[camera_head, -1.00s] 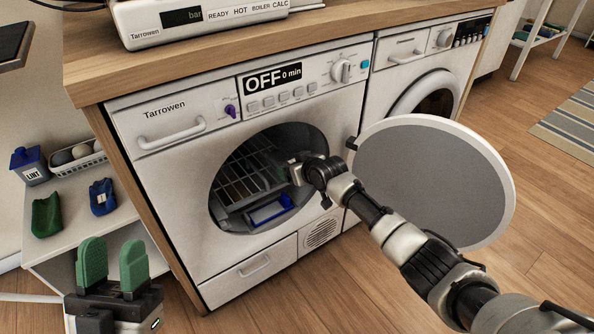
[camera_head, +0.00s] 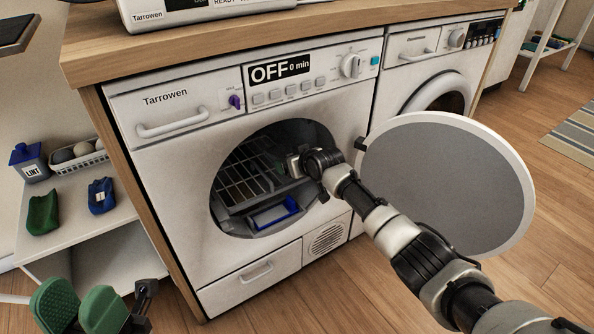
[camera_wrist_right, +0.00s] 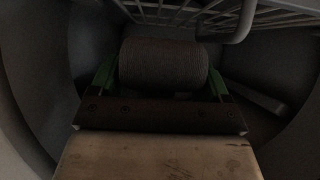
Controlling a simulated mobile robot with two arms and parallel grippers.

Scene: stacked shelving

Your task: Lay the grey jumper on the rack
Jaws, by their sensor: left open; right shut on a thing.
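The grey jumper (camera_wrist_right: 163,64) shows in the right wrist view as a ribbed, dark grey roll between the green fingers of my right gripper (camera_wrist_right: 162,80), which is shut on it. The wire rack (camera_head: 248,172) is inside the open dryer drum; its bars (camera_wrist_right: 190,14) run just beyond the jumper in the wrist view. In the head view my right gripper is inside the drum opening, and the jumper cannot be made out there. My left gripper (camera_head: 78,308) is open and empty at the bottom left, its green fingers apart.
The round dryer door (camera_head: 445,185) stands open to the right, behind my right arm. A side shelf (camera_head: 75,215) at left holds a lint bin (camera_head: 29,163), a basket of balls (camera_head: 80,157) and two small holders.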

